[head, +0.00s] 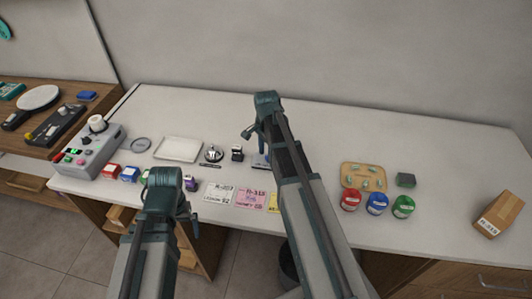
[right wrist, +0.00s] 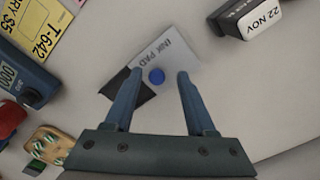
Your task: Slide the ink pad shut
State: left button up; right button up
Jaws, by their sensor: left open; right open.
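The ink pad shows in the right wrist view with a grey lid (right wrist: 170,52) labelled INK PAD and a round blue knob (right wrist: 157,76) on it. A dark strip (right wrist: 124,87) is exposed beside the lid at its left end. In the head view only a bluish bit of the ink pad (head: 260,162) shows; my right arm hides the rest. My right gripper (right wrist: 158,74) is open, its fingertips on either side of the knob in the picture; I cannot tell whether they touch it. My left gripper (head: 190,213) is open and empty at the counter's front edge.
A 22 NOV stamp (right wrist: 263,17) stands near the pad. A yellow T-642 card (right wrist: 45,30) and a blue numbered device (right wrist: 28,80) lie on the other side. Coloured jars (head: 377,203) and a wooden tray (head: 345,168) are right of my arm.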

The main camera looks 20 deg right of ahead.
aim_at(265, 158)
notch_tip(265, 158, up, 14)
jog(key=p, duration=1.3)
jog(key=shift+p, duration=0.3)
jog(key=shift+f, duration=0.1)
jog(key=s+a+f+n+b, duration=0.2)
jog(key=s+a+n, duration=0.7)
jog(key=a, duration=0.2)
jog(key=s+a+f+n+h+b, duration=0.1)
jog(key=s+a+f+n+b, duration=0.2)
jog(key=s+a+n, duration=0.6)
jog(key=shift+a+f+n+b, duration=0.3)
jog(key=shift+a+n, duration=0.5)
jog(key=shift+a, duration=0.3)
